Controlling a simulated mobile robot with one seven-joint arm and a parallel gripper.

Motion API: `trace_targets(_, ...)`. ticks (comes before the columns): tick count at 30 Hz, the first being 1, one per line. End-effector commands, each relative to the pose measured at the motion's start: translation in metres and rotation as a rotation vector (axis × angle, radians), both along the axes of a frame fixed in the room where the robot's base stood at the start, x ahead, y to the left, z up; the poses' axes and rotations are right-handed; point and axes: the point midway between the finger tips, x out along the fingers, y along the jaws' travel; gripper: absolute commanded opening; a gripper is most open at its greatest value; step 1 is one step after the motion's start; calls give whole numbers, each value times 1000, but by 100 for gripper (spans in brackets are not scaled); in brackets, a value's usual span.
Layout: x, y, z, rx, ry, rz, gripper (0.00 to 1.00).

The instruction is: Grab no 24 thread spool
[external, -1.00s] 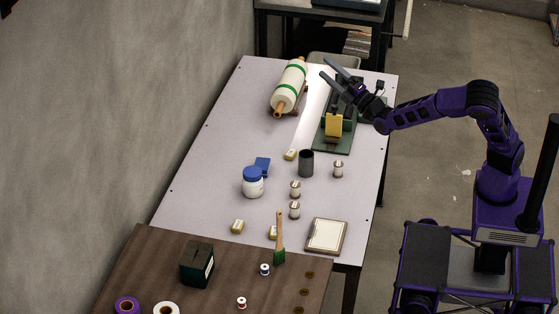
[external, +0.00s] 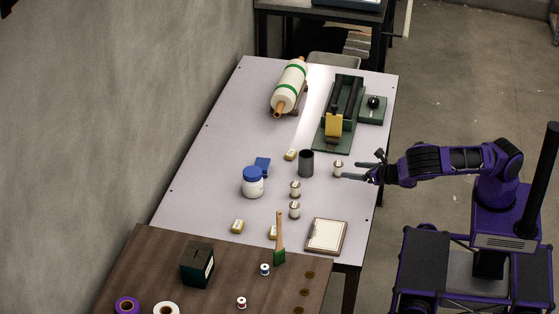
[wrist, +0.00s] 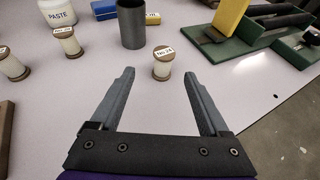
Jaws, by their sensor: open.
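A white thread spool with brown ends and a label on top (external: 338,168) stands upright on the light table. My gripper (external: 363,166) is open and empty, reaching in from the table's right side, fingers spread toward this spool. Two similar spools stand to the left, one (external: 295,189) behind the other (external: 294,211). They also show at the left in the wrist view (wrist: 68,43), (wrist: 12,66).
A dark grey cup (external: 306,163) stands close left of the nearest spool. A white paste jar (external: 253,185) is farther left. A green device with a yellow block (external: 333,125) lies behind. A framed card (external: 326,236) lies in front. The table between gripper and spool is clear.

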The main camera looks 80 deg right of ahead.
Motion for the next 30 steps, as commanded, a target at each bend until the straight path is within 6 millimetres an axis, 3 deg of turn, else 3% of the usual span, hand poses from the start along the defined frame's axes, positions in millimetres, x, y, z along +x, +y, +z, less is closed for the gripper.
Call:
trace_targets(7, 38, -21, -18, 1, -2, -1, 79)
trace_targets(14, 49, -28, -23, 2, -2, -2, 79)
trace_targets(24, 83, -52, -37, 2, -2, -1, 79)
trace_targets(30, 87, -53, -38, 1, -2, 1, 79)
